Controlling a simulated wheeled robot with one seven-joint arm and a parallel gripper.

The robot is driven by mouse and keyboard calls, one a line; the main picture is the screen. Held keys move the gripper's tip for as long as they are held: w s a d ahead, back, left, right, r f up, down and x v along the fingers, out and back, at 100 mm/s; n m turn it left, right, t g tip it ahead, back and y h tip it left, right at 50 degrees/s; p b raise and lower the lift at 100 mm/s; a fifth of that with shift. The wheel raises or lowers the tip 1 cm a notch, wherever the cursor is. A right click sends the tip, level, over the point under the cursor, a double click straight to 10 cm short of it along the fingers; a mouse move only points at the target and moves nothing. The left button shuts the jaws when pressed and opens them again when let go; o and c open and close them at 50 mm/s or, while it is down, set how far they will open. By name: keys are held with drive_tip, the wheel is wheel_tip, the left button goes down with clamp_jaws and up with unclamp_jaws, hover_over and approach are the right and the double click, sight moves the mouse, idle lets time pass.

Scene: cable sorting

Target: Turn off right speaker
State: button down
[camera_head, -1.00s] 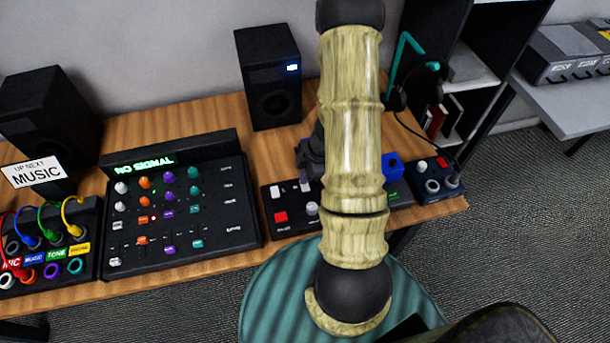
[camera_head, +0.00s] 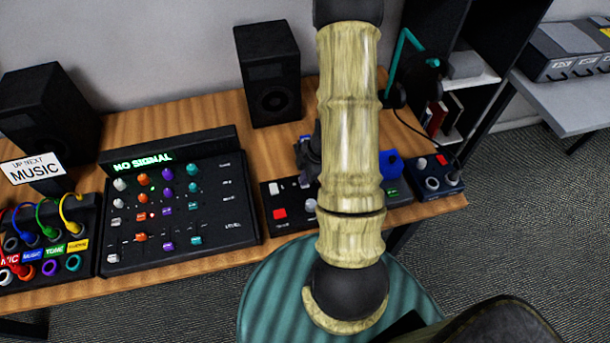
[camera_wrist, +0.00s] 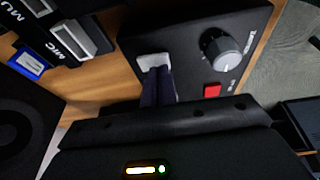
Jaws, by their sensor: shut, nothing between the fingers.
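The right speaker (camera_head: 280,78) stands at the back of the desk, and no light shows on its front. A black control box (camera_head: 292,224) in front of it carries a red button, a knob and small light switches. In the wrist view the box shows a white switch (camera_wrist: 153,60), a grey knob (camera_wrist: 222,52) and a red button (camera_wrist: 212,91). My gripper (camera_wrist: 158,72) is shut and empty, its dark fingertips at the edge of the white switch; I cannot tell whether they touch. In the head view my gripper (camera_head: 309,160) is largely hidden behind my arm.
The left speaker (camera_head: 48,105) stands at the back left. A mixer (camera_head: 185,215) reads "NO SIGNAL". A cable panel (camera_head: 45,245) is at far left.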

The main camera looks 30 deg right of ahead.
drive_tip(key=shift+r, duration=0.1)
drive_tip(key=r+p, duration=0.2)
drive_tip(key=p, duration=0.1)
drive_tip(key=r+p, duration=0.2)
drive_tip(key=shift+w+d+r, duration=0.1)
drive_tip(key=shift+w, duration=0.15)
drive_tip(key=w+d+p+v, duration=0.1)
drive_tip(key=p+v, duration=0.3)
drive_tip(key=v, duration=0.5)
drive_tip(key=shift+w, duration=0.55)
drive_tip(key=shift+r, duration=0.15)
